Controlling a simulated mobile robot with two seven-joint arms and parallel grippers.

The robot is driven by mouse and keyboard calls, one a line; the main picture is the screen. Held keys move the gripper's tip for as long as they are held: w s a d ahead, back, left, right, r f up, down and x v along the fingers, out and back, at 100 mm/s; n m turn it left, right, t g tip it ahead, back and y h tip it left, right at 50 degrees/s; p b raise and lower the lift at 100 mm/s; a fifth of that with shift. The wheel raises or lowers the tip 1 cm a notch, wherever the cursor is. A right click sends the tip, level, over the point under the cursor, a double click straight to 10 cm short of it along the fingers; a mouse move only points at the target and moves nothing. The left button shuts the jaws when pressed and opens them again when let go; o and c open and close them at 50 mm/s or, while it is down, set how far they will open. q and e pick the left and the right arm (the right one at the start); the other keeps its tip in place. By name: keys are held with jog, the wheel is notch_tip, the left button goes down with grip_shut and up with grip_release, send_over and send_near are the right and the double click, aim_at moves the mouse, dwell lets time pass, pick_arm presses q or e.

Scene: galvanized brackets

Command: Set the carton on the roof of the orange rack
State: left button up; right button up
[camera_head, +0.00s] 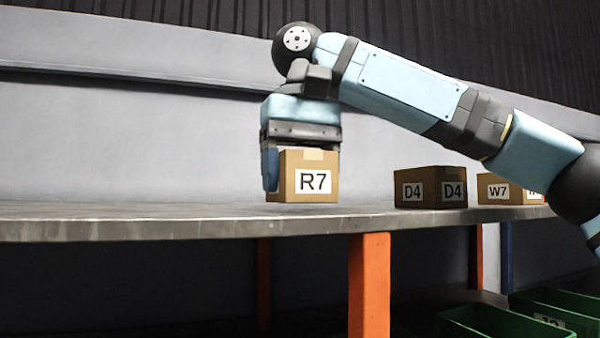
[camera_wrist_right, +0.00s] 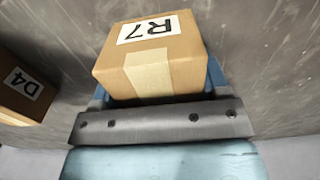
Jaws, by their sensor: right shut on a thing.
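The carton (camera_head: 313,182) is a brown box labelled R7 with a strip of tape. It is upright at the grey metal roof (camera_head: 150,222) of the orange rack (camera_head: 369,285), and I see no clear gap beneath it. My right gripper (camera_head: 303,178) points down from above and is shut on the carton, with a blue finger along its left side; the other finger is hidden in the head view. In the wrist view the carton (camera_wrist_right: 150,60) sits between the blue fingers. My left gripper is not in view.
A D4 carton (camera_head: 430,187) and a W7 carton (camera_head: 510,189) stand on the roof to the right; the D4 carton also shows in the wrist view (camera_wrist_right: 22,88). The roof is clear to the left. Green bins (camera_head: 490,322) are low at the right.

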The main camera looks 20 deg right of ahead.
jog(key=shift+f, duration=0.5)
jog(key=o, duration=1.2)
jog(key=shift+s, duration=0.1)
notch_tip(320, 180, up, 14)
